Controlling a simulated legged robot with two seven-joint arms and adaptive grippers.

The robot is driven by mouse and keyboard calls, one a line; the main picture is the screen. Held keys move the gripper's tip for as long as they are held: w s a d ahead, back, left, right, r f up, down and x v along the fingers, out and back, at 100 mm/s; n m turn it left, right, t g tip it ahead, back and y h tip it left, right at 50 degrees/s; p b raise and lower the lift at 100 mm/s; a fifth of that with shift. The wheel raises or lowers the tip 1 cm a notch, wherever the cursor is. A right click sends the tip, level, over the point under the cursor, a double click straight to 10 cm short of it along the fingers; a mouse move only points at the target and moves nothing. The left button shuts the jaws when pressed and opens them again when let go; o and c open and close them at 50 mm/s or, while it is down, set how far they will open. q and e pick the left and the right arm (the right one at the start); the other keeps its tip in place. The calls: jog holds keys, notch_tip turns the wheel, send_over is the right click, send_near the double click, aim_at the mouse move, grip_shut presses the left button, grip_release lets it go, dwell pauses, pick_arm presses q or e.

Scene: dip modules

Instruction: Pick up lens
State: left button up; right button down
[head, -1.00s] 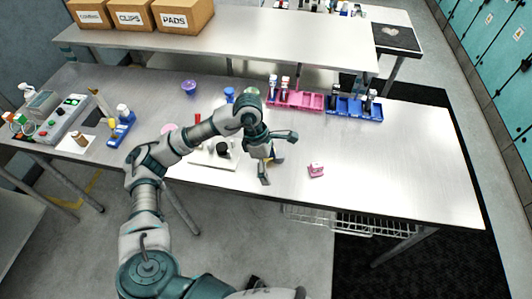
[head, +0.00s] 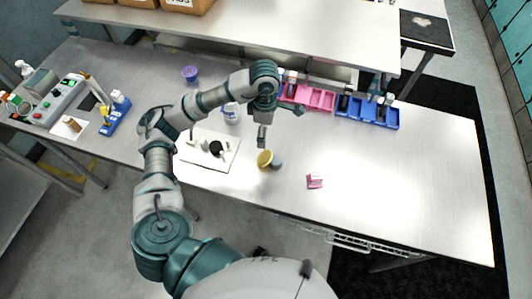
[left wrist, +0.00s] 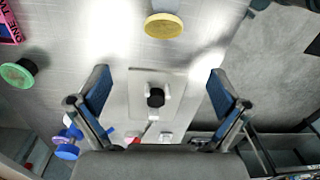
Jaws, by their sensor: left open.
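No part is clearly marked as the lens; a small black round piece (head: 216,148) on a white plate (head: 208,165) may be it, but I cannot tell. In the left wrist view the black piece (left wrist: 155,97) lies between the open fingers, on the plate with small white blocks beside it. My left gripper (head: 280,123) is open and empty, above the table to the right of the plate in the head view. A yellow round-topped piece (head: 265,158) stands on the table below it. My right gripper is not in view.
Pink (head: 318,100) and blue (head: 384,117) bins stand at the back. A blue rack (head: 116,117) and a control box (head: 55,103) are at the left. The table's right side is clear.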

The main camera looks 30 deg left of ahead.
pick_arm(q)
notch_tip(320, 180, down, 4)
send_over(266, 157)
notch_tip(266, 157, down, 4)
jog(key=shift+w+d+f+p, duration=0.15)
jog(key=shift+f+p, duration=0.05)
jog(key=shift+p, duration=0.15)
jog(key=shift+f, duration=0.6)
jog(key=f, duration=0.2)
jog(key=f+p, duration=0.1)
jog(key=shift+a+f, duration=0.4)
jog(key=shift+f, duration=0.35)
jog(key=shift+d+f, duration=0.1)
jog(key=shift+d, duration=0.2)
jog(key=c, duration=0.9)
jog(key=shift+c, duration=1)
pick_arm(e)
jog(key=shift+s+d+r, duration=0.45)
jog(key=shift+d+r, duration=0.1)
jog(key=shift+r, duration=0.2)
